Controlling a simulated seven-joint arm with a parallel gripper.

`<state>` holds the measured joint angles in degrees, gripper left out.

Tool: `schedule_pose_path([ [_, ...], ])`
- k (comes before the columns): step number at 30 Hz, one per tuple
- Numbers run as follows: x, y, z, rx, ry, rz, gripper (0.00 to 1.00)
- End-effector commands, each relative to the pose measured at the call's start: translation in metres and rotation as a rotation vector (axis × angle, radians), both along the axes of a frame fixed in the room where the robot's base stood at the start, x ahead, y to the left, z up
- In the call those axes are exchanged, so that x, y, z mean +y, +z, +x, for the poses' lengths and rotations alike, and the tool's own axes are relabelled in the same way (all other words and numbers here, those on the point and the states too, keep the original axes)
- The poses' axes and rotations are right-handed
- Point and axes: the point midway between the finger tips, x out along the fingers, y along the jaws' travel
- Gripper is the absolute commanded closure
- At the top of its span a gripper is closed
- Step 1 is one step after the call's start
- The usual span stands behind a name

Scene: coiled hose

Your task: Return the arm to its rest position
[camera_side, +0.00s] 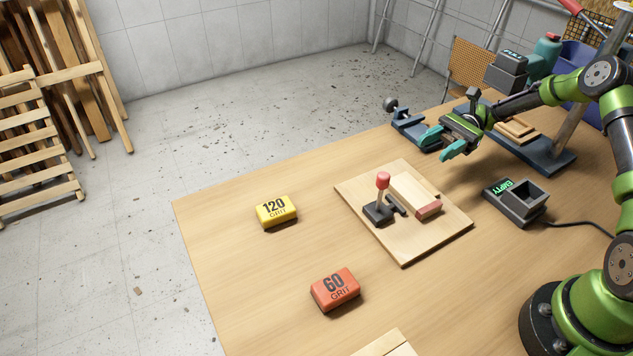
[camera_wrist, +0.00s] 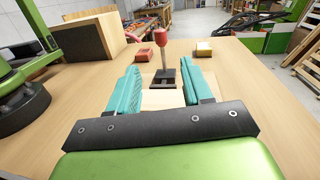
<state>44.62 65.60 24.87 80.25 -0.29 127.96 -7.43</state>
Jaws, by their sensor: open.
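My gripper (camera_side: 443,146) has teal fingers and hangs above the far part of the table in the side view. Its fingers are apart with nothing between them. My gripper is clear of the board and touches nothing that I can see.
A yellow 120 grit block (camera_side: 276,211) and an orange 60 grit block (camera_side: 335,289) lie on the table (camera_side: 240,240). A dark holder with a green "EMPTY" display (camera_side: 516,200) stands right of the board. A blue vise (camera_side: 412,128) is close behind my gripper. The table's left part is mostly free.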

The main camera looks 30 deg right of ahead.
Motion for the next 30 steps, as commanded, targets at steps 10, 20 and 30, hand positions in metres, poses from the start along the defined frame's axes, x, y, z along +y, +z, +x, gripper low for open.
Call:
schedule_pose_path([
  [10, 0.013, -0.017, -0.008, -0.201, -0.024, -0.090, 0.50],
  [20, 0.053, 0.027, -0.025, -0.513, 0.123, -0.269, 0.50],
  [30, 0.079, 0.081, -0.081, -0.790, 0.364, -0.753, 0.50],
])
